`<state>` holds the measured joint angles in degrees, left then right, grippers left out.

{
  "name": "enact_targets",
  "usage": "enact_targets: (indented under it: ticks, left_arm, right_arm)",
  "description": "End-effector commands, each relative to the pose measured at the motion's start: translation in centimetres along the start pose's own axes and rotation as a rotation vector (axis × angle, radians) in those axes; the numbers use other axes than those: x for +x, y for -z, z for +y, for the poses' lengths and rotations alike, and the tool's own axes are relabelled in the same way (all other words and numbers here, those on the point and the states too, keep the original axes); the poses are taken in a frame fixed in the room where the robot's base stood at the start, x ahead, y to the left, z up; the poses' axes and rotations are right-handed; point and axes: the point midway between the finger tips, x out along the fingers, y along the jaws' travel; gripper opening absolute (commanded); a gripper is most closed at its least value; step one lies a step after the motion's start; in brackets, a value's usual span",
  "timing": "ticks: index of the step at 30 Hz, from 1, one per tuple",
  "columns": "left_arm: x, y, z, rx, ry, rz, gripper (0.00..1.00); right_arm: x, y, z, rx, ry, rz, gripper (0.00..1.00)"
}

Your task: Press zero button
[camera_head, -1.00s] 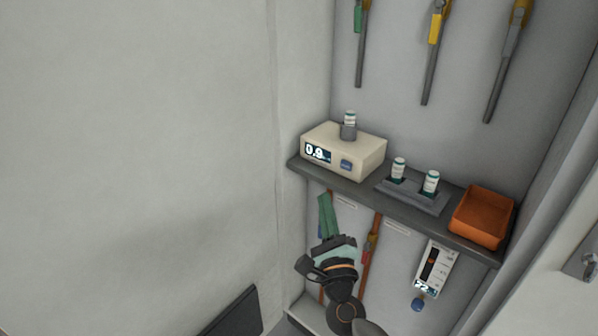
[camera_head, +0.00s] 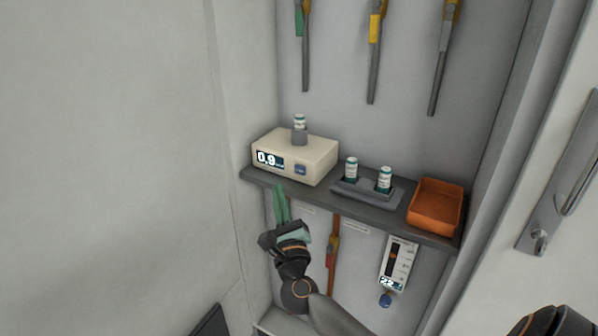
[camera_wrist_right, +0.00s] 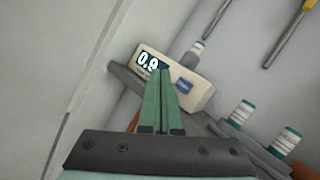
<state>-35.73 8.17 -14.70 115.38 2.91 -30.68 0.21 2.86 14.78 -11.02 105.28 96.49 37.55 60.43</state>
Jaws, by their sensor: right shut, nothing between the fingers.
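The cream meter box (camera_head: 318,153) stands on the dark shelf, its display (camera_head: 269,160) reading 0.9. Its blue front button (camera_head: 300,169) is right of the display; the label is too small to read. A vial (camera_head: 299,122) stands in the grey holder on top. My right gripper (camera_head: 279,189) is shut and empty, its green fingers pointing up just below the shelf's front edge, below and left of the button. In the right wrist view the fingertips (camera_wrist_right: 163,72) overlap the box between display and blue button (camera_wrist_right: 184,86); no contact with the button shows. My left gripper is not in view.
The shelf (camera_head: 350,207) also holds a grey rack with two vials (camera_head: 351,168) and an orange bin (camera_head: 436,207). A thermometer-like gauge (camera_head: 397,264) hangs below. Tools hang above and below the shelf. A white door with a handle (camera_head: 545,215) is at the right.

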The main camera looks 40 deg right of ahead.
Motion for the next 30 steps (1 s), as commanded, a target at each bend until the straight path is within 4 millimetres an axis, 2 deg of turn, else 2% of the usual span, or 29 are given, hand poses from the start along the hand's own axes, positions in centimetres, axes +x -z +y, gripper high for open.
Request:
enact_targets:
  ticks: [6,12,30]
  left_arm:
    - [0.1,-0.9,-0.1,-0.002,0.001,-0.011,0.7]
    - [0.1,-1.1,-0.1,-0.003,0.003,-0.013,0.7]
    - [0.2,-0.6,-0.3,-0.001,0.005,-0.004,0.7]
  right_arm:
    - [2.2,1.7,-1.6,-0.003,0.001,-0.001,0.0]
    - [3.6,2.6,-2.6,-0.001,0.001,-0.001,0.0]
    - [4.0,2.9,-2.9,0.0,0.0,0.0,0.0]
